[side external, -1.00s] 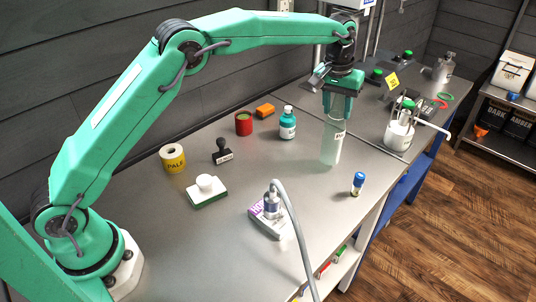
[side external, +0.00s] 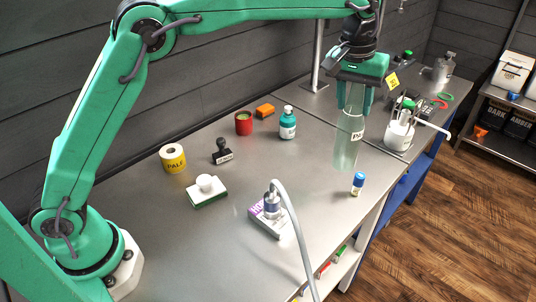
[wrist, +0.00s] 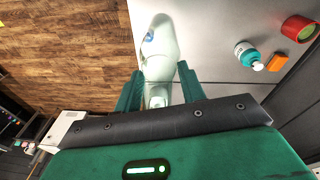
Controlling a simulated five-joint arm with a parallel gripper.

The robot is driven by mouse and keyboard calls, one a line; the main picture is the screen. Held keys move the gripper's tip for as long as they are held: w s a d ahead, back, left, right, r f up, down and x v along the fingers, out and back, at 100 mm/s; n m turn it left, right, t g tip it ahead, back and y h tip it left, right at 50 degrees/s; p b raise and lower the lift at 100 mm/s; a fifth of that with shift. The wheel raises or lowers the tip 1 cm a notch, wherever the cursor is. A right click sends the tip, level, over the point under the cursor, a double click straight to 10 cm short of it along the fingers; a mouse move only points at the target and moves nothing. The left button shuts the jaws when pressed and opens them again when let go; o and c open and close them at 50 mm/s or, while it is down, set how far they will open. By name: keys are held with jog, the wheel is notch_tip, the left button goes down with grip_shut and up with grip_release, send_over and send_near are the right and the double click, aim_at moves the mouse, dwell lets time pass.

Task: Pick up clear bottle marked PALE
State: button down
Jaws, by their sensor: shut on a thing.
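The clear bottle (side external: 347,148), pale green with a white label reading "PA...", hangs upright or slightly tilted in the side view. My gripper (side external: 356,105) is shut on its upper part, with one finger on each side. The bottle's base appears raised off the steel bench (side external: 240,235). In the wrist view the bottle (wrist: 160,50) extends away between the green fingers (wrist: 158,90). Its neck is partly hidden by my gripper in the side view.
A white jug (side external: 399,135) stands right.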

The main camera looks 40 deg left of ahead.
jog(key=shift+s+d+r, duration=0.25)
jog(key=shift+s+d, duration=0.05)
dwell(0.5)
